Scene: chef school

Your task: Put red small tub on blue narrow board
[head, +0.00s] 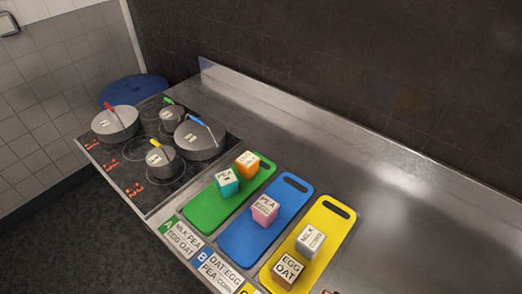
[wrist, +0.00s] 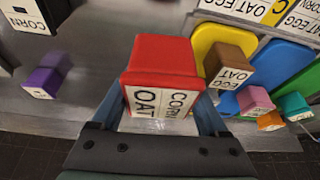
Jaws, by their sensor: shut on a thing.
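The red small tub (wrist: 163,62), labelled CORN and OAT, sits between the fingers of my gripper (wrist: 162,108) in the wrist view. My gripper is shut on it. The blue narrow board (head: 240,243) lies on the counter in the head view, between a green board and a yellow board. A pink tub (head: 265,208) labelled PEA and EGG stands on its middle; the board's near and far ends are bare. In the wrist view the blue board (wrist: 283,68) is at the right, partly hidden by a brown tub.
The green board (head: 205,212) holds teal and orange tubs. The yellow board (head: 335,228) holds white and brown tubs. A hob with several pots (head: 115,123) is at the left. A purple tub (wrist: 47,76) stands left of the red one in the wrist view.

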